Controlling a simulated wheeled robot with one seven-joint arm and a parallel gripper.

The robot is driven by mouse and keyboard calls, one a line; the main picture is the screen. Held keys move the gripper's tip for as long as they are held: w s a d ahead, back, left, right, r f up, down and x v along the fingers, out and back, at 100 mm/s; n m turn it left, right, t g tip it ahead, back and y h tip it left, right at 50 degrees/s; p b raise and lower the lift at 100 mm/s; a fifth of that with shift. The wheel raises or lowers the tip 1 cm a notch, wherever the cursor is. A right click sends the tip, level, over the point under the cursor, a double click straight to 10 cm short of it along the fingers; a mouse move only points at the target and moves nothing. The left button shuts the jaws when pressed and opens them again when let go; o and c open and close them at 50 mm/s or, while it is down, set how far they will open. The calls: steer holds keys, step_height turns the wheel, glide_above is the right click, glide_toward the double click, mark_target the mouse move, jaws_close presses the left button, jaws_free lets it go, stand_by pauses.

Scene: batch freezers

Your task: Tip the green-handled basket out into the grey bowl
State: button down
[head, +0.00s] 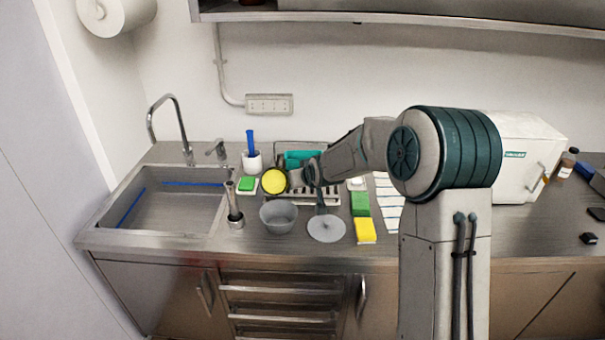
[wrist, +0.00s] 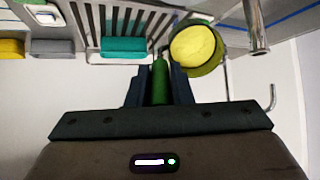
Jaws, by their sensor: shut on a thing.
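The green-handled basket (wrist: 207,72) hangs by its green handle (wrist: 160,84) between my gripper's fingers in the wrist view. It is round and dark-rimmed, with something yellow inside. In the head view the basket (head: 265,188) is held above and just behind the grey bowl (head: 279,217), its yellow contents facing the camera, so it looks tilted. My gripper (head: 300,177) is to the right of the basket, shut on the handle. The grey bowl stands upright on the counter and looks empty. I cannot make out the bowl in the wrist view.
A metal tool (head: 235,207) stands upright left of the bowl, near the sink (head: 165,197). A round grey disc (head: 326,229) lies right of the bowl. Green (head: 360,204) and yellow (head: 365,230) blocks lie further right. A rack with a teal item (head: 302,159) is behind.

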step_height(320, 180, down, 9)
steer(key=s+t+y+b, duration=0.2)
steer(key=t+b, duration=0.4)
steer(key=b, duration=1.2)
steer(key=shift+s+d, duration=0.2)
steer(key=shift+d, duration=0.2)
step_height(320, 180, down, 4)
steer(key=t+b, duration=0.1)
steer(key=b, duration=0.4)
steer(key=t+y+b, duration=0.1)
steer(key=b, duration=0.4)
steer(key=shift+s+r, duration=0.1)
steer(key=shift+r, duration=0.15)
step_height(320, 180, down, 2)
steer(key=t+b, duration=0.2)
steer(key=b, duration=0.7)
steer(key=shift+y+b, duration=0.3)
steer(key=shift+y, duration=0.1)
steer(key=shift+t+b, duration=0.3)
steer(key=shift+b, duration=0.05)
